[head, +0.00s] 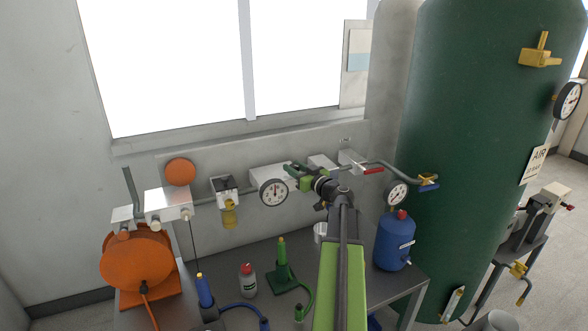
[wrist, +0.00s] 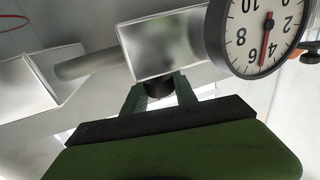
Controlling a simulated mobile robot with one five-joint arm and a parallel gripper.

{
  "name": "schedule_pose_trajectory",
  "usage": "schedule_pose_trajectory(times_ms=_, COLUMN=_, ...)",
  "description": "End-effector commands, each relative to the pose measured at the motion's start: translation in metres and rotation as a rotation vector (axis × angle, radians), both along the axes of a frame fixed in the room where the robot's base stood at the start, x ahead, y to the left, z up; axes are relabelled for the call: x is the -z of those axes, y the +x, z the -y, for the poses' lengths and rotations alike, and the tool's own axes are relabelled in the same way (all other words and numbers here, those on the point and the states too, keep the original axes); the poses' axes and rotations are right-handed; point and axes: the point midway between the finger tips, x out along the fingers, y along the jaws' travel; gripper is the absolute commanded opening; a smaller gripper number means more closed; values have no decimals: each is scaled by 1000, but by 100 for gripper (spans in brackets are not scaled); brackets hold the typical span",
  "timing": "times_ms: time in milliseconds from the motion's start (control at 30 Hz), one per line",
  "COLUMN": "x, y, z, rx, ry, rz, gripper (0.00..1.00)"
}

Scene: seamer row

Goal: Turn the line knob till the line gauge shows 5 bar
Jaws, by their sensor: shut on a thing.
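The line gauge (head: 273,192) is a round white dial on the wall pipe. It shows large and upside down in the wrist view (wrist: 257,30), its red needle between 4 and 6, close to 5 bar. My gripper (head: 291,170) is just right of the gauge, at the grey block on the pipe. In the wrist view my gripper (wrist: 159,92) has its two fingers shut on the dark line knob (wrist: 158,89), under the block. Only part of the knob shows between the fingers; in the head view I cannot make it out.
A red-handled valve (head: 372,170) and a second gauge (head: 397,193) are to the right. A yellow-bowled filter (head: 229,214) hangs left. A green tank (head: 470,150) stands right.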

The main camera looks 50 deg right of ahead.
Motion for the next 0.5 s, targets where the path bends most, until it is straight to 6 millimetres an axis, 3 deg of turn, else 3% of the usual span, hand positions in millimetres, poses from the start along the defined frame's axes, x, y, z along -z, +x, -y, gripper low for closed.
schedule_pose_trajectory(times_ms=100, x=0, y=0, z=0, rx=0, ry=0, rz=0, gripper=0)
schedule_pose_trajectory(times_ms=500, x=0, y=0, z=0, rx=-132, ry=0, rz=0, gripper=0)
